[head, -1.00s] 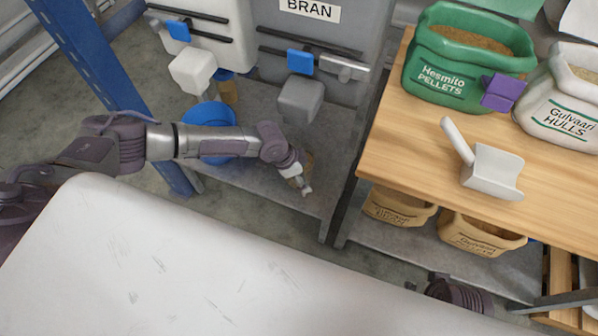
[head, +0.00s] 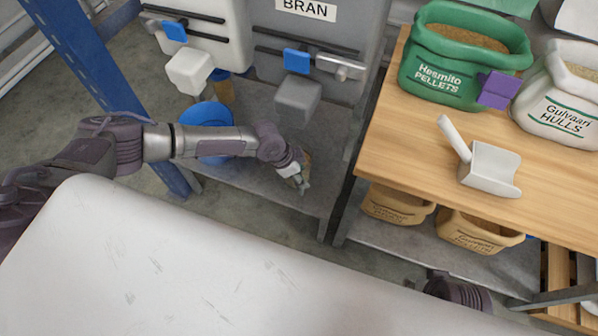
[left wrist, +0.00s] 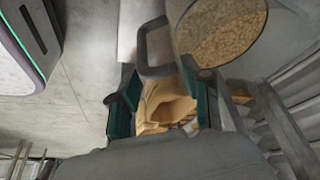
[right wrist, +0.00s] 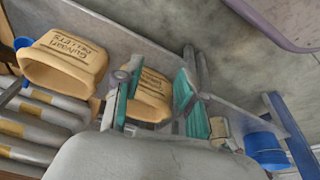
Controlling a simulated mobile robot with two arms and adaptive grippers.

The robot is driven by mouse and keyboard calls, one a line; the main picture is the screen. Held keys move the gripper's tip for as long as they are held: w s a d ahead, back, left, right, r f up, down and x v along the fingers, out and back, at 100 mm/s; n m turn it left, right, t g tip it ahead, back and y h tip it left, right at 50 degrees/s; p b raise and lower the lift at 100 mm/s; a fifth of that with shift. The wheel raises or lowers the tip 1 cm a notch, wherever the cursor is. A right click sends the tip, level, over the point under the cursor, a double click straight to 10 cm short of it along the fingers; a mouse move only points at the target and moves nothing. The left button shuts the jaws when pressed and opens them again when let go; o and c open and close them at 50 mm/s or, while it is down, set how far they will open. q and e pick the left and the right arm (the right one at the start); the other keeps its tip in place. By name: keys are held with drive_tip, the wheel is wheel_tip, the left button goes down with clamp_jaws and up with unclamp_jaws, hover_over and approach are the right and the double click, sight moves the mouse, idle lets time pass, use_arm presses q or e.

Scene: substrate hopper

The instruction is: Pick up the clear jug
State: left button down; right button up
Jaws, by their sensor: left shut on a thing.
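The clear jug (left wrist: 222,35) holds tan pellets and shows at the top right of the left wrist view, with its grey handle (left wrist: 143,48) reaching in between my finger tips. In the head view only a small part of the jug (head: 307,160) shows, on the low grey shelf under the bran hopper, mostly hidden by my gripper. My left gripper (head: 299,182) is shut on the jug's handle; its green-padded fingers also show in the left wrist view (left wrist: 158,95). My right gripper (right wrist: 158,92) is open and empty in the right wrist view, with sacks beyond it.
A blue bucket (head: 208,117) stands behind my left forearm. The hopper's grey outlet (head: 297,100) hangs above the jug. A wooden bench (head: 400,150) at right carries a white scoop (head: 490,168) and a green sack (head: 462,60). Tan sacks (head: 397,205) sit below it.

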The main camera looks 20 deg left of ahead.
use_arm(q)
drive_tip(key=shift+r, duration=0.5)
wheel_tip(320, 180, up, 3)
drive_tip(key=shift+f+p, duration=0.15)
drive_tip(key=shift+p, duration=0.5)
drive_tip(key=s+a, duration=0.4)
drive_tip(key=a, duration=0.3)
drive_tip(key=s+a, duration=0.5)
drive_tip(key=a, duration=0.3)
drive_tip(key=shift+s+a+p, duration=0.15)
drive_tip(key=shift+p, duration=0.3)
use_arm(e)
wheel_tip(320, 180, down, 8)
drive_tip(key=shift+s, duration=0.25)
drive_tip(key=shift+g, duration=0.3)
